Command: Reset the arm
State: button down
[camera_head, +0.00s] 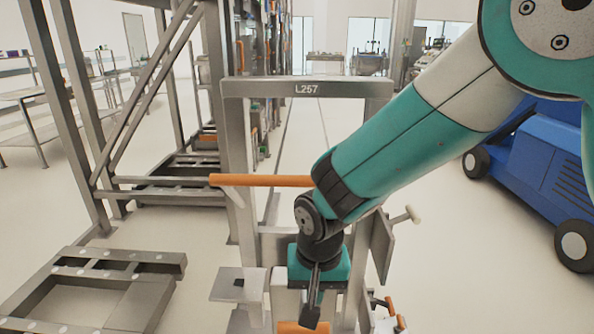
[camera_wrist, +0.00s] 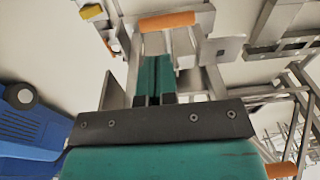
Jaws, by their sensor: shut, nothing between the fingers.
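My arm reaches in from the upper right of the head view, bent at the wrist, with my gripper (camera_head: 311,308) pointing down in front of the grey metal frame labelled L257 (camera_head: 345,88). In the wrist view my gripper (camera_wrist: 154,62) shows as two teal fingers side by side, closed with nothing between them. An orange bar (camera_wrist: 168,21) lies beyond the fingertips there. In the head view an orange piece (camera_head: 300,327) shows at the bottom edge, just below the gripper. Part of the frame is hidden behind my arm.
An orange horizontal bar (camera_head: 262,180) sticks out left of my forearm. A tall metal rack (camera_head: 185,120) stands at left, with a low metal frame (camera_head: 100,285) on the floor. A blue wheeled vehicle (camera_head: 535,165) stands at right. Open floor (camera_head: 455,260) lies between vehicle and frame.

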jog(key=s+d+r+n+y+p, duration=0.1)
jog(key=s+d+r+n+p, duration=0.1)
jog(key=s+d+r, duration=0.2)
jog(key=s+d+r+n+y+p, duration=0.1)
jog(key=s+d+r+n+p, duration=0.1)
jog(key=s+d+r, duration=0.2)
jog(key=s+d+r+n+y+p, duration=0.1)
jog(key=s+d+r+n+p, duration=0.1)
jog(key=s+r, duration=0.7)
jog(key=shift+d+r+n+g+y, duration=0.5)
jog(key=shift+d+r, duration=0.45)
jog(key=shift+r, duration=2)
